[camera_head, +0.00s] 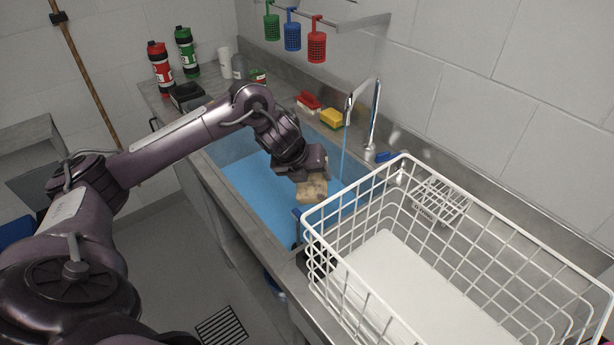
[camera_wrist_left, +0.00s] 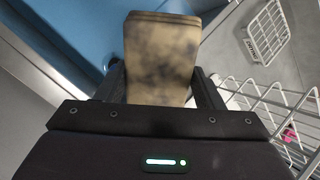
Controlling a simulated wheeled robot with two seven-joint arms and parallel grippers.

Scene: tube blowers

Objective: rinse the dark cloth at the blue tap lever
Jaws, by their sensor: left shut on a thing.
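My left gripper (camera_head: 305,172) is over the blue sink basin (camera_head: 262,192), shut on a folded tan cloth with dark smudges (camera_head: 312,190). In the left wrist view the smudged cloth (camera_wrist_left: 160,60) sticks out between the two fingers. The chrome tap (camera_head: 375,112) stands behind the basin's right part, and a thin blue stream of water (camera_head: 343,155) falls from its spout. In the head view the cloth is left of the stream and looks apart from it. The blue tap lever (camera_head: 387,156) is at the tap's foot. My right gripper is out of view.
A white wire basket (camera_head: 330,222) stands on the counter right of the basin. A yellow sponge (camera_head: 332,118) and a red brush (camera_head: 309,101) lie on the back ledge. Red (camera_head: 160,68) and green (camera_head: 187,52) bottles stand at the far left. Coloured holders (camera_head: 317,45) hang above.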

